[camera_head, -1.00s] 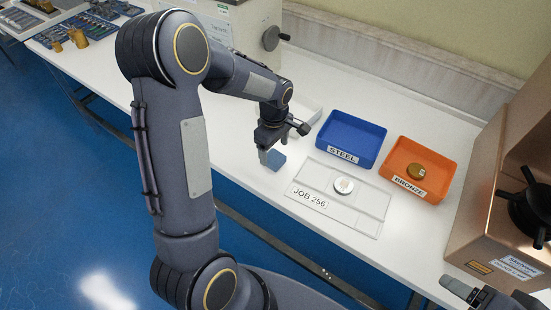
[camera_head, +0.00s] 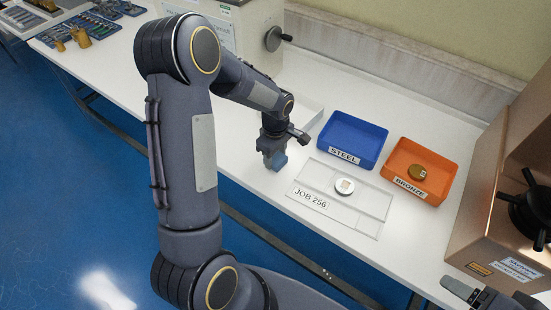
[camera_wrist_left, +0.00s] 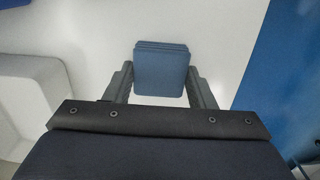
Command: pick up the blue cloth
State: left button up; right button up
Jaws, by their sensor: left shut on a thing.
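The blue cloth (camera_head: 279,162) is a small folded stack of layers at the front of the white table, left of the job plate. My left gripper (camera_head: 273,156) is shut on it from above. In the left wrist view the cloth (camera_wrist_left: 161,72) sits between the two fingers (camera_wrist_left: 160,88), with its layered edge facing away. I cannot tell whether the cloth touches the table. My right gripper (camera_head: 466,291) shows only in part at the lower right corner, and its jaws are unclear.
The clear JOB 256 plate (camera_head: 358,211) bears a round silver disc (camera_head: 345,186). Behind are a blue STEEL tray (camera_head: 352,140) and an orange BRONZE tray (camera_head: 418,168) holding a bronze disc (camera_head: 417,172). A brown tester (camera_head: 490,215) stands right. A white tray (camera_wrist_left: 28,92) is near the gripper.

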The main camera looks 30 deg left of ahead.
aim_at(276, 157)
pick_arm(q)
jog(key=shift+r, duration=0.2)
jog(key=shift+r, duration=0.3)
notch_tip(276, 157, up, 2)
jog(key=shift+r, duration=0.1)
jog(key=s+d+r+b, duration=0.1)
jog(key=s+d+r, duration=0.7)
jog(key=s+r, duration=0.2)
jog(key=shift+s+d+b, duration=0.3)
jog(key=shift+s, duration=0.25)
